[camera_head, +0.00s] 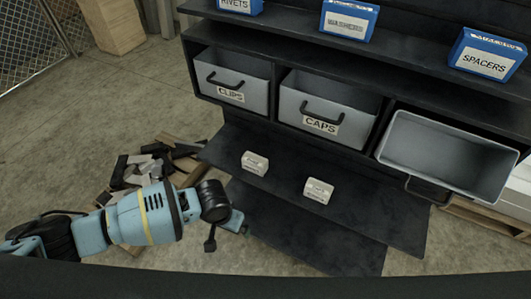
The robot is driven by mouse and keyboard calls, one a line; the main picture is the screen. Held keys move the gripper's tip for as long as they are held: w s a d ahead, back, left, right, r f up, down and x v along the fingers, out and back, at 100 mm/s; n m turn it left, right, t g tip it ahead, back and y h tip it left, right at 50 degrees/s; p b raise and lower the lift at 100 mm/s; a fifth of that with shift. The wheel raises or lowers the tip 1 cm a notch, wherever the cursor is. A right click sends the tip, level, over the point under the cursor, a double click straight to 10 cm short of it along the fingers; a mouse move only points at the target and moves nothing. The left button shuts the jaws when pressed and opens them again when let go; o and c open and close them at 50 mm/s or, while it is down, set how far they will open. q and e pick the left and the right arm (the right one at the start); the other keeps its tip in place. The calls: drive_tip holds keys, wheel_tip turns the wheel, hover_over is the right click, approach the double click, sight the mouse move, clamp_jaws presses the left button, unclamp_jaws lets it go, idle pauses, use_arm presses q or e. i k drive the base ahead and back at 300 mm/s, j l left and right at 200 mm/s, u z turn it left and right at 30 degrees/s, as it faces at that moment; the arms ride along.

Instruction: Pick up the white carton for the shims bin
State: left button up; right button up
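Two small white cartons lie on the dark lower shelf (345,213) of the rack. One carton (255,163) is at the left and the other carton (318,190) is right of it and nearer. Both have small print that I cannot read. No label reading shims shows. A grey bin (398,150) at the right is pulled out and tilted forward; it looks empty and its front label is hidden. My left gripper (226,234) is open and empty, left of and nearer than the cartons, touching neither. My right gripper is not in view.
Grey bins labelled CLIPS (217,84) and CAPS (318,108) sit in the rack. Blue boxes above include RIVETS (240,5), one with an unclear label (348,19) and SPACERS (487,54). Dark and light scrap (152,162) lies on the floor behind my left arm.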

sight(258, 165)
drive_tip(key=i+z, duration=0.2)
drive_tip(key=i, duration=0.7)
